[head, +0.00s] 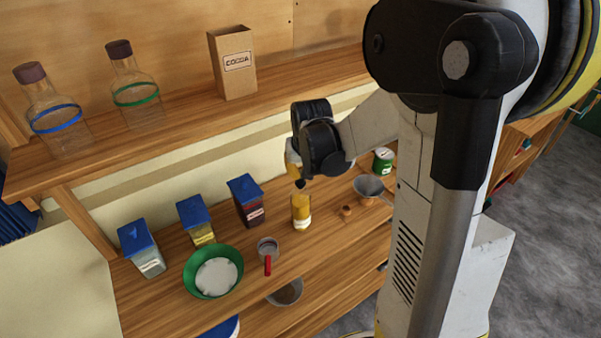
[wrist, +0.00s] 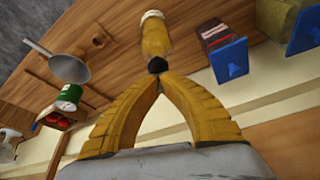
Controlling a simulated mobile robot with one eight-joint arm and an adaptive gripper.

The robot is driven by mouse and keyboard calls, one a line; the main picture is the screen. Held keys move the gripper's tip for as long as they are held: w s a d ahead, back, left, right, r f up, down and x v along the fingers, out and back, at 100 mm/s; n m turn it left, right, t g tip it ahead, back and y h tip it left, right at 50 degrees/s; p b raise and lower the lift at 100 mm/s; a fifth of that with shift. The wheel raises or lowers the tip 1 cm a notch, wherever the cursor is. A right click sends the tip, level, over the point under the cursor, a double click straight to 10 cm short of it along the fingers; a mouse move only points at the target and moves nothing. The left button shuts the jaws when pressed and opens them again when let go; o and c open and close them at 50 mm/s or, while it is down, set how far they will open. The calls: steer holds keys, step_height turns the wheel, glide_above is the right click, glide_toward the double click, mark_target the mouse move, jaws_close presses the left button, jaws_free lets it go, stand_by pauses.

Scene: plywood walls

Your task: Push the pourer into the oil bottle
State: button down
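The oil bottle (head: 301,212) stands upright on the wooden counter, yellow with a pale label low on it. In the wrist view the bottle (wrist: 155,38) lies straight beyond my fingertips. The pourer (head: 300,184) is a small dark piece at the bottle's mouth, just below my gripper (head: 294,163). In the wrist view the black pourer (wrist: 157,66) sits between the bottle and the tips of my yellow fingers (wrist: 162,81). The fingers come together at its near end and appear shut on it. How deep the pourer sits in the neck is hidden.
A cork (head: 347,212) and a grey funnel-like pan (head: 370,187) stand right of the bottle, with a green can (head: 383,160) behind. A shelf (head: 185,112) overhangs behind.

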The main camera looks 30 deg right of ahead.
stand_by(0.4)
steer(key=c, duration=1)
jaws_free()
steer(key=shift+r+p, duration=2.9)
steer(key=shift+r, duration=1.1)
jaws_close()
